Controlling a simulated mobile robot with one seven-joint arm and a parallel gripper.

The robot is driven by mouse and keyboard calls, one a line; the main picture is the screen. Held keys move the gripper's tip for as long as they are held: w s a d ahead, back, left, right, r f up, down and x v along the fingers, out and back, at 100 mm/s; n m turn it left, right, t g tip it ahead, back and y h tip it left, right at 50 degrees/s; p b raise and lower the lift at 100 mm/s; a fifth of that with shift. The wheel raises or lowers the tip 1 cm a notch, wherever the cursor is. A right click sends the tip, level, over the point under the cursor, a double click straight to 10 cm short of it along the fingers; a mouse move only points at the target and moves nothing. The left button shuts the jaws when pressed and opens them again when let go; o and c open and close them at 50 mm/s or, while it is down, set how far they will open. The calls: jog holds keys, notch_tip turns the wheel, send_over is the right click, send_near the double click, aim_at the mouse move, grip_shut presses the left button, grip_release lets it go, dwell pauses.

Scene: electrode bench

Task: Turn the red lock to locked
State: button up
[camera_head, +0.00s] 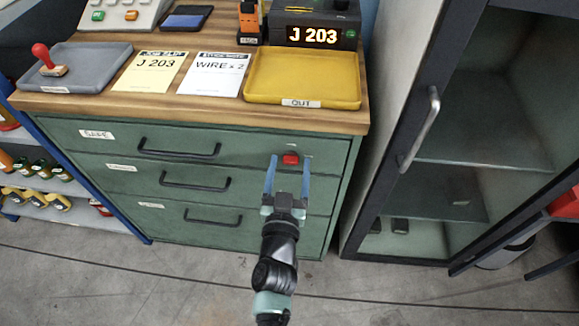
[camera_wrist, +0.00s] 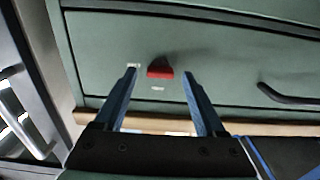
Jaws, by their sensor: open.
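The red lock (camera_head: 290,159) is a small red block on the right part of the green cabinet's top drawer front. In the wrist view the red lock (camera_wrist: 160,69) shows between and just beyond the fingertips, with small pale labels near it. My gripper (camera_head: 288,167) is open in front of the lock, its two blue fingers pointing at it, one to each side. In the wrist view my gripper (camera_wrist: 160,75) is also open with nothing between its fingers. I cannot tell whether the fingertips touch the drawer front. The lock's marked position is too small to read.
The green cabinet has dark drawer handles (camera_head: 180,149) to the left of the lock. Its wooden top (camera_head: 215,110) overhangs the drawers and bears a yellow tray (camera_head: 303,79) above the lock. A glass-door cabinet (camera_head: 411,130) stands close on the right. The floor in front is clear.

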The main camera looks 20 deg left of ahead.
grip_shut()
dwell(1.3)
